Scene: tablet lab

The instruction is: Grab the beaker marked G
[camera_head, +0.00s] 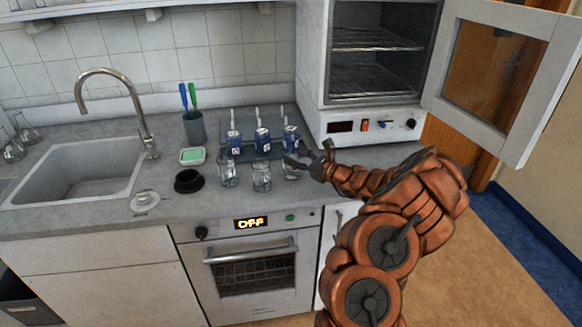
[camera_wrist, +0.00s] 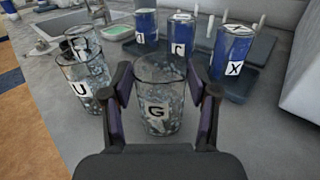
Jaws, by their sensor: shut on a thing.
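The glass beaker marked G (camera_wrist: 157,95) stands between my two fingers in the wrist view, its label facing my wrist. My gripper (camera_wrist: 160,98) is shut on it, one dark finger against each side. In the head view, my gripper (camera_head: 300,161) is at the rightmost beaker of the front row, and the fingers partly hide that beaker (camera_head: 290,173). The beaker looks upright and at counter level; I cannot tell if it is lifted.
A beaker marked U (camera_wrist: 80,82) and another glass beaker (camera_wrist: 80,42) stand to the left in the wrist view. The open oven door (camera_head: 500,75) is at the right.

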